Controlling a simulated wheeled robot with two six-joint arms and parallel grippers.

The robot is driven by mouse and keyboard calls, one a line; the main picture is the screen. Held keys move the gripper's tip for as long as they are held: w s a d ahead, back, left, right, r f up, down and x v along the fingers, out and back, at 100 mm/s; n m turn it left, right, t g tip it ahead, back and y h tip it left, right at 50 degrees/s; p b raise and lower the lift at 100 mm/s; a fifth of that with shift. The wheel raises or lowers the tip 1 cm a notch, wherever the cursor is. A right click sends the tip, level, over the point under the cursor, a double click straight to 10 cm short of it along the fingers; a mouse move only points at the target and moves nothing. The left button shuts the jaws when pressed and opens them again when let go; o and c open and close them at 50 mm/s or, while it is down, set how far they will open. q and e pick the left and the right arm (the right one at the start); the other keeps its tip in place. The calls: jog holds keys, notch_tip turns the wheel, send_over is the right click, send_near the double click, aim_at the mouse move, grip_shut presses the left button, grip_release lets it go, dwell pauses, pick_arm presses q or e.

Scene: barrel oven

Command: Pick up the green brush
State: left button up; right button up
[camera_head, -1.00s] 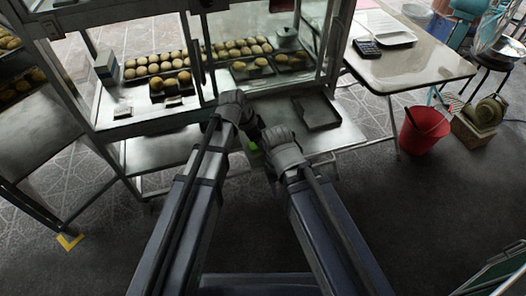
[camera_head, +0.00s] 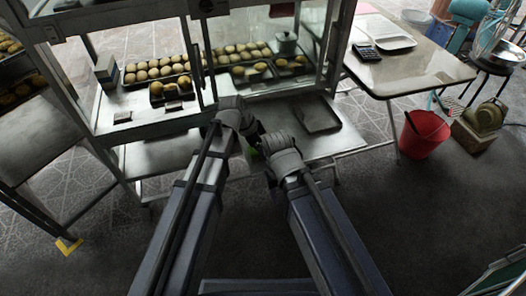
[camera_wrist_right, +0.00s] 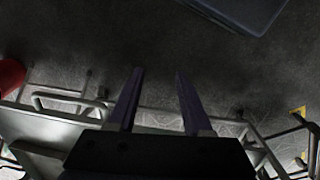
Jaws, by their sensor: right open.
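A small green patch (camera_head: 253,153), perhaps the green brush, shows between my two wrists in the head view. It is mostly hidden, so its shape and what it rests on cannot be told. My left gripper (camera_head: 256,131) is beside it at the stall's front edge; its jaws are too dark to read. My right wrist is just right of the patch, and hides its own fingers there. In the right wrist view my right gripper (camera_wrist_right: 157,88) is open, with nothing between its fingers and dark floor beyond. No brush shows in that view.
The glazed stall holds trays of round buns (camera_head: 160,68). A dark tray (camera_head: 318,115) lies on its lower metal shelf (camera_head: 338,141). A table (camera_head: 415,72) stands at right, with a red bucket (camera_head: 424,135) beside it. The floor in front is clear.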

pick_arm(q)
grip_shut()
dwell(0.6)
jog(key=shift+r, duration=0.15)
notch_tip(320, 180, up, 10)
jog(key=p, duration=1)
jog(key=shift+r+p, duration=0.15)
jog(key=shift+p, duration=0.2)
jog(key=c, duration=0.7)
grip_release()
jog(key=c, duration=0.6)
